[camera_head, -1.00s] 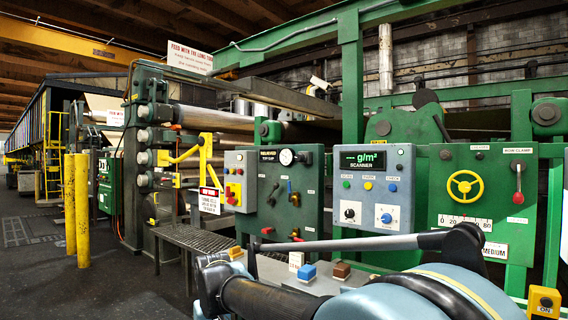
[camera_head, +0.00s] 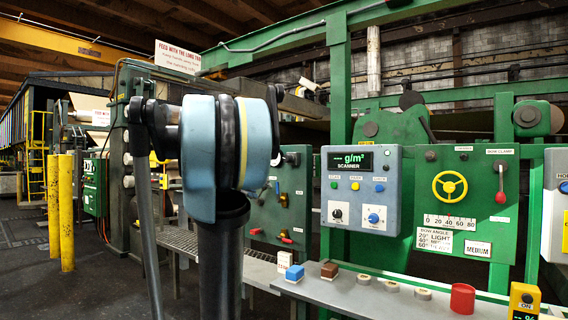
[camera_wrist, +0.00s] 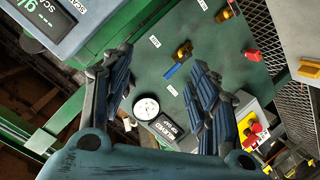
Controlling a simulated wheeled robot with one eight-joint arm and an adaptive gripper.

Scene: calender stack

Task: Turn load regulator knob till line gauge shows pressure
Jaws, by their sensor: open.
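My gripper (camera_wrist: 160,95) is open and empty, facing the green panel (camera_wrist: 200,95) in the wrist view. No finger visibly holds anything.
The panel also carries a yellow valve (camera_wrist: 183,50) with a blue handle and red handles (camera_wrist: 252,55). The grey scanner box (camera_head: 360,190) stands right of it. A shelf (camera_head: 390,300) with blue and brown blocks and a red cup (camera_head: 462,298) runs below.

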